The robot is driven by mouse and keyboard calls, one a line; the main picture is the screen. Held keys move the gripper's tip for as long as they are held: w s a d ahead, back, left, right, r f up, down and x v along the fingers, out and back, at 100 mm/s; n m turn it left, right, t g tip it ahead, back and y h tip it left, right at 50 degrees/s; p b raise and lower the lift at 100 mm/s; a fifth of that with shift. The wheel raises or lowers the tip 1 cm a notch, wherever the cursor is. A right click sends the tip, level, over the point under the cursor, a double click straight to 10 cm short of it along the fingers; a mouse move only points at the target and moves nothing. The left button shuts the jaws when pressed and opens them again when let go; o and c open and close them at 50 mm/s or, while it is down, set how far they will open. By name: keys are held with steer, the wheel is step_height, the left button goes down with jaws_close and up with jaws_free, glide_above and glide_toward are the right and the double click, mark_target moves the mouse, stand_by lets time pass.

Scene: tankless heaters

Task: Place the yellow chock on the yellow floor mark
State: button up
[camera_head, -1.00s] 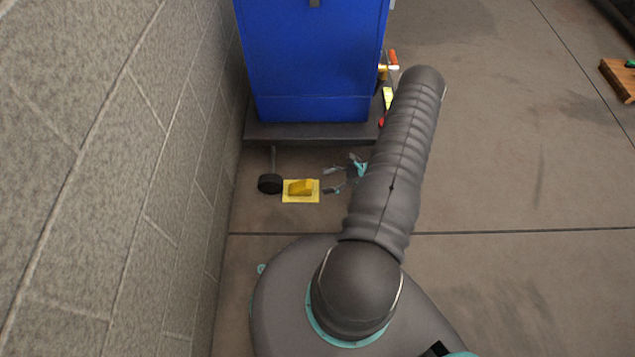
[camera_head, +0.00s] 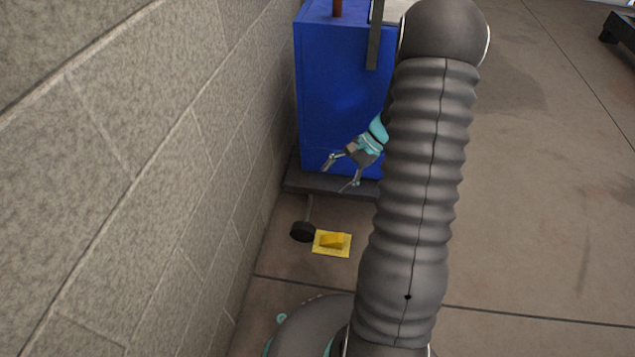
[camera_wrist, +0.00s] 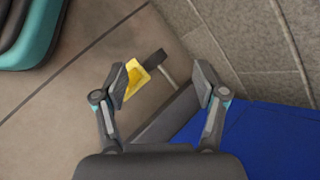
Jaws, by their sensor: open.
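The yellow chock (camera_head: 333,240) sits on the yellow floor mark (camera_head: 344,250), a flat square on the floor near the wall. Some of the mark shows around the chock. My gripper (camera_head: 341,175) is open and empty, raised above and behind the chock, in front of the blue cabinet. In the wrist view the chock (camera_wrist: 134,72) and mark (camera_wrist: 154,60) show beyond and between my open fingers (camera_wrist: 160,82); the left fingertip overlaps part of them in the picture.
The blue cabinet (camera_head: 340,85) stands on a dark base (camera_head: 310,181) behind the mark. A grey block wall (camera_head: 170,140) runs along the left. The floor to the right (camera_head: 540,200) is open.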

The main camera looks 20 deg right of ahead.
steer(key=s+a+r+n+h, duration=0.2)
steer(key=s+a+r+n, duration=0.25)
steer(key=r, duration=0.35)
steer(key=s+a+r+n+h, duration=0.3)
steer(key=a+r, duration=0.3)
steer(key=r, duration=0.3)
steer(key=s+a+r+n+t+h, duration=0.3)
steer(key=s+r+n, duration=0.3)
steer(key=s, duration=0.6)
steer(key=shift+s+a+r+t, duration=0.25)
steer(key=shift+a+r+t, duration=0.45)
steer(key=shift+r, duration=0.45)
steer(key=shift+d, duration=0.1)
